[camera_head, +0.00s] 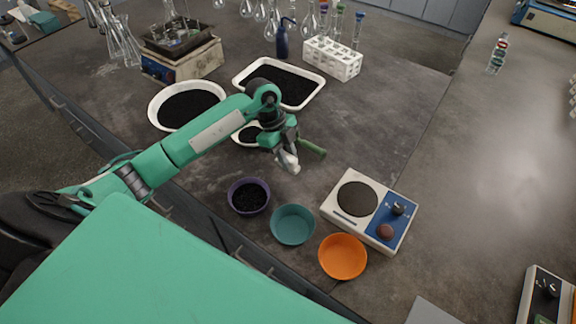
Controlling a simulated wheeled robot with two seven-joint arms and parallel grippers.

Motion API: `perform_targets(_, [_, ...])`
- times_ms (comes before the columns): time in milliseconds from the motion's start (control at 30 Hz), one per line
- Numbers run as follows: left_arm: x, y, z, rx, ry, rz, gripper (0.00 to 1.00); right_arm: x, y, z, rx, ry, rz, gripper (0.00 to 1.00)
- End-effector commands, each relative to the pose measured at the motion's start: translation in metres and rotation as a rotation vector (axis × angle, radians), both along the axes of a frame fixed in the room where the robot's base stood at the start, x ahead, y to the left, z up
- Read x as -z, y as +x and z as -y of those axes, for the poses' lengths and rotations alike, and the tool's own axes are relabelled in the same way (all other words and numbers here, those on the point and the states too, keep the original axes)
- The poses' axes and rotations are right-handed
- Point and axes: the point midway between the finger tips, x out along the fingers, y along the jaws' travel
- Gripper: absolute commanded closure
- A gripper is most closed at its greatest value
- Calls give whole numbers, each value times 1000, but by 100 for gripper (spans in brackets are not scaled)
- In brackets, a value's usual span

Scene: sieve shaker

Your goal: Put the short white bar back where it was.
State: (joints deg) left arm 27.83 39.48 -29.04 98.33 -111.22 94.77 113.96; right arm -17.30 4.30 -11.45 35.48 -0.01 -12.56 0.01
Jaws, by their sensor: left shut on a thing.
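My left gripper (287,158) hangs over the bench, above and behind the teal bowl. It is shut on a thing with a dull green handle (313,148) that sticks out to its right. The rest of that thing is small and partly hidden by the gripper. A pale, whitish part shows at the gripper's lower end, and I cannot tell if it is a fingertip or part of the held thing. I cannot make out a separate short white bar anywhere. My right gripper is not in view.
In front stand a purple bowl of black grains (249,209), an empty teal bowl (292,237), an orange bowl (343,268) and a hotplate (332,206). Behind are white trays of black grains (318,79), a white rack (345,62) and glassware. The bench right of the gripper is clear.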

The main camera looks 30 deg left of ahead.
Motion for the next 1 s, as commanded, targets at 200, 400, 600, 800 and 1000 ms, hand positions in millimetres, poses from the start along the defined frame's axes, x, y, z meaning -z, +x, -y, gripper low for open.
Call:
perform_targets(200, [16, 0, 1, 0, -2, -1, 100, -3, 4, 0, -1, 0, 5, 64])
perform_targets(400, [45, 0, 0, -1, -1, -4, 100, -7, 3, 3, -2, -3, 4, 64])
perform_targets(600, [52, 0, 0, 1, 0, 2, 100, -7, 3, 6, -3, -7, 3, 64])
perform_targets(800, [54, 0, 0, 1, 0, 0, 75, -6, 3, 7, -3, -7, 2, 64])
perform_targets(1000, [53, 0, 0, 1, 0, 0, 55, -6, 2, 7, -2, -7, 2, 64])
